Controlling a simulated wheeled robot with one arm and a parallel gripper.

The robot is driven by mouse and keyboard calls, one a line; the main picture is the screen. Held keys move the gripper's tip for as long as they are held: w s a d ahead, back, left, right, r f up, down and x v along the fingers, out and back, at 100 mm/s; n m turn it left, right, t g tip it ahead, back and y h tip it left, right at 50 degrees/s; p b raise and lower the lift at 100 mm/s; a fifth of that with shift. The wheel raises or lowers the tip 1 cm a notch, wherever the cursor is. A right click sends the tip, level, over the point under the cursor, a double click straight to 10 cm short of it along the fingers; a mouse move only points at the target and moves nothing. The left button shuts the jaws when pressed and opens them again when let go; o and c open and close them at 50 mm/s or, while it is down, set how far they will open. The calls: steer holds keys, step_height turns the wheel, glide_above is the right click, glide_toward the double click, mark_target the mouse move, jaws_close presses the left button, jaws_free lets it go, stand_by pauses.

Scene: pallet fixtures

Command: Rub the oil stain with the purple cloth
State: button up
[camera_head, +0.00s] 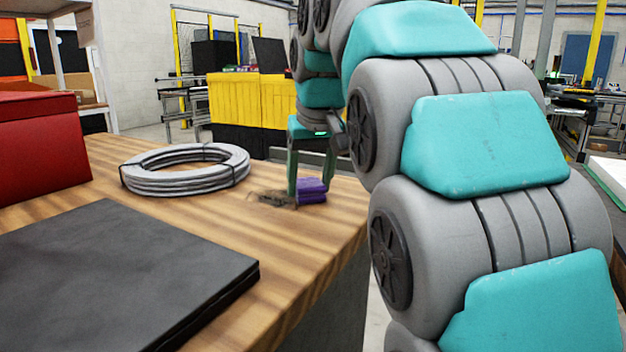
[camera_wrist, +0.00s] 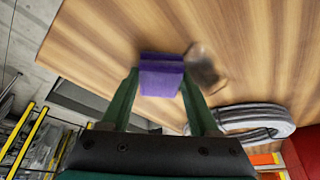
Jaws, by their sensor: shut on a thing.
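The folded purple cloth (camera_head: 312,190) is between the fingers of my gripper (camera_head: 309,188), low at the wooden table's surface near its right edge. In the wrist view the cloth (camera_wrist: 161,76) sits between the two green fingertips of my gripper (camera_wrist: 160,88), which is shut on it. The dark brown oil stain (camera_head: 272,198) lies on the table just left of the cloth. In the wrist view the stain (camera_wrist: 203,68) is just right of the cloth, partly behind a fingertip. I cannot tell whether the cloth touches the tabletop.
A grey coiled cable (camera_head: 187,181) lies on the table (camera_head: 240,230) left of the stain. A black flat slab (camera_head: 110,270) lies nearer, and a red box (camera_head: 40,145) stands at the far left. The table's right edge is close to the cloth.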

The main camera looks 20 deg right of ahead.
mark_target(304, 196)
steer(key=shift+w+a+r+p, duration=0.1)
steer(key=shift+w+a+p, duration=0.75)
steer(key=shift+w+a, duration=0.85)
steer(key=shift+w+a+p, duration=0.35)
steer(key=shift+w+a, duration=1.95)
steer(key=shift+s+a+f, duration=0.25)
steer(key=shift+s+a, duration=0.25)
steer(key=shift+s, duration=0.1)
steer(key=shift+s+d+b, duration=0.5)
steer(key=shift+s+d, duration=0.1)
steer(key=shift+s, duration=0.05)
steer(key=shift+s+d+r+b, duration=0.2)
steer(key=shift+s+d+b, duration=0.4)
steer(key=shift+s+d, duration=1.6)
steer(key=shift+s+d+f+b, duration=0.2)
steer(key=shift+s+d+b, duration=0.25)
steer(key=shift+s+d, duration=0.95)
steer(key=shift+s+a+r, duration=0.15)
steer(key=shift+s+a, duration=0.3)
steer(key=shift+w+a+p, duration=0.65)
steer(key=shift+w+a, duration=0.75)
steer(key=shift+a, duration=0.1)
steer(key=shift+w+a+p, duration=0.75)
steer(key=shift+w+a, duration=2.05)
steer(key=shift+w, duration=0.05)
